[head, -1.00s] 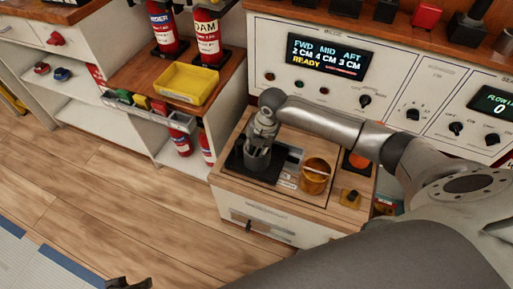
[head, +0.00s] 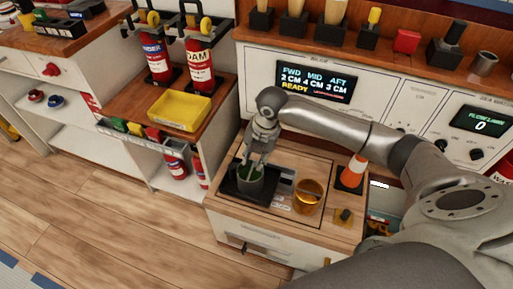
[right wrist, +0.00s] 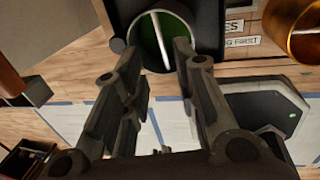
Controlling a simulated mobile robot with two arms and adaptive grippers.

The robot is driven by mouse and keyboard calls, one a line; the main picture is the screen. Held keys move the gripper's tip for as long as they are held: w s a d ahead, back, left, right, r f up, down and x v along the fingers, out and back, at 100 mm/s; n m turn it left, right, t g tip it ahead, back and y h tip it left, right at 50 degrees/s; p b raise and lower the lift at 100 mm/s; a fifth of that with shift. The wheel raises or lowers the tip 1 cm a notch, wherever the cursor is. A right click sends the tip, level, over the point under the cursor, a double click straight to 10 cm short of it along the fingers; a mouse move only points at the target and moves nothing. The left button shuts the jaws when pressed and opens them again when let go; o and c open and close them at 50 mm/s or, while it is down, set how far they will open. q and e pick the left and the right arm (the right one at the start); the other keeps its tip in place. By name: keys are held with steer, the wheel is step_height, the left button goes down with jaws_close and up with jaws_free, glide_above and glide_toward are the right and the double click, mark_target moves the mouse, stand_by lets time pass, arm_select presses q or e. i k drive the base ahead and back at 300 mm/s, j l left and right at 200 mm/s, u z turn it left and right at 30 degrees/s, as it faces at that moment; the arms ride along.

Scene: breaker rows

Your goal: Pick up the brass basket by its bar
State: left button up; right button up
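The brass basket (head: 308,196) is a round gold cup standing upright on the wooden counter top, right of the dark tray. Part of its rim and inside shows at the top right of the right wrist view (right wrist: 298,28). My right gripper (head: 256,164) is beside it on the left, above a grey basket (head: 250,183) with a green inside. In the right wrist view my right gripper's fingers (right wrist: 158,48) are apart, one on each side of the grey basket's pale bar (right wrist: 161,40). Nothing is held. My left gripper is out of view.
The dark tray (head: 232,190) holds the grey basket. An orange and white cone (head: 354,172) and a small dark knob (head: 344,215) stand right of the brass basket. A control panel with a display (head: 317,82) rises behind. A yellow bin (head: 180,111) sits left.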

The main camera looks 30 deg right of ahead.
mark_target(308, 195)
steer(key=z, duration=1.45)
